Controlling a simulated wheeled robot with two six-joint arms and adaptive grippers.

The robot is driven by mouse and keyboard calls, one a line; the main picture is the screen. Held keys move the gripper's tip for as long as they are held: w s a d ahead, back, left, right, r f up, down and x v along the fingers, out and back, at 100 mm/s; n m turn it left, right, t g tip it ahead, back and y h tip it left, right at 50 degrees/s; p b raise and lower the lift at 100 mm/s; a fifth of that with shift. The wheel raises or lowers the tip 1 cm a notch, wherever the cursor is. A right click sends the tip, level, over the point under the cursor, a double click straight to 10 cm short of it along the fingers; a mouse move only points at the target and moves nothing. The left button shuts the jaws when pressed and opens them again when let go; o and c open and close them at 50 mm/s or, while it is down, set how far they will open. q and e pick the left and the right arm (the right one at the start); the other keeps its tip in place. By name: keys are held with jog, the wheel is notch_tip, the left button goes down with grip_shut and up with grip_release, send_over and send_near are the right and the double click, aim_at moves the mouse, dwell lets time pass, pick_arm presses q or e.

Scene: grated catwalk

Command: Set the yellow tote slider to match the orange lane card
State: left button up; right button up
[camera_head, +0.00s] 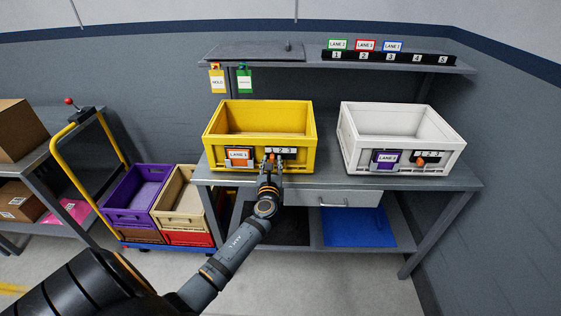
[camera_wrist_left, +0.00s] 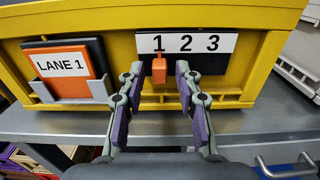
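The yellow tote (camera_head: 262,113) stands on the bench. Its front holds an orange lane card (camera_head: 239,154) reading LANE 1, which also shows in the left wrist view (camera_wrist_left: 62,66). To its right is a dark slider plate (camera_wrist_left: 212,62) with a white 1 2 3 scale (camera_wrist_left: 187,43). The orange slider knob (camera_wrist_left: 159,69) sits below the 1. My left gripper (camera_head: 271,166) is in front of the slider. My right gripper is not in view.
A white tote (camera_head: 400,109) with a purple card (camera_head: 386,158) stands to the right on the bench (camera_head: 330,182). A shelf (camera_head: 310,65) holds numbered lane cards above. Purple (camera_head: 121,213) and tan (camera_head: 180,217) crates are on a cart at left. A drawer (camera_head: 345,198) is below the benchtop.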

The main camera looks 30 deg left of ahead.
pick_arm(q)
jog(key=p+v, duration=0.1)
jog(key=v, duration=0.5)
jog(key=shift+s+d, duration=0.2)
jog(key=shift+s, duration=0.05)
dwell(0.4)
jog(key=s+d+f+n+g+h, duration=0.1)
jog(key=s+f+n+g+h, duration=0.3)
jog(key=f, duration=0.8)
jog(key=s+d+f+n+g, duration=0.15)
jog(key=s+f+n, duration=0.45)
jog(key=f, duration=0.6)
jog(key=s+d+f+n+g+h, duration=0.1)
jog(key=s+f+n+g, duration=0.4)
jog(key=f, duration=0.7)
jog(key=s+d+f+n+g+h, duration=0.1)
jog(key=s+f+n, duration=0.4)
jog(key=s, duration=0.5)
jog(key=s+d+f+n+g+h, duration=0.1)
jog(key=s+d+f+n, duration=0.2)
jog(key=s, duration=0.7)
jog(key=s+d+f+n+g+h, duration=0.1)
jog(key=s+d+f+n, duration=0.1)
jog(key=s+f+n, duration=0.4)
jog(key=s+f, duration=0.1)
jog(key=s, duration=0.3)
jog(key=shift+f+n+g, duration=0.15)
jog(key=shift+n+g, duration=0.15)
jog(key=shift+g, duration=0.05)
